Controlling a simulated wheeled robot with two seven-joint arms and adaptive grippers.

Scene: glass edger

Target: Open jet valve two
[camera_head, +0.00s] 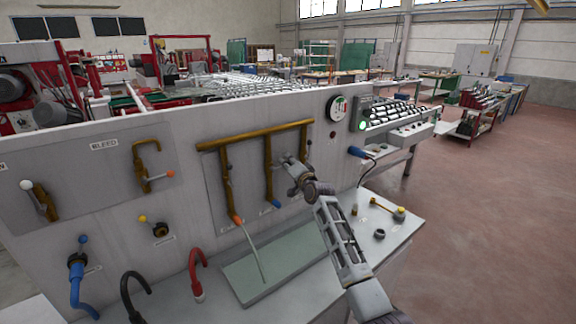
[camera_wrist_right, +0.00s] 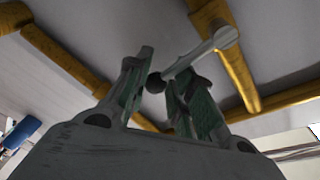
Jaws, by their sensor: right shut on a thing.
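The lever joins a brass pipe (camera_wrist_right: 235,70). My left gripper is out of view.
A shallow grey tray (camera_head: 240,297) lies on the bench below the nozzles. Black (camera_head: 130,285) and red (camera_head: 196,262) hoses and a blue tap (camera_head: 77,265) are at left. A round gauge (camera_head: 337,108) is at upper right. Small loose parts lie at the bench's right.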

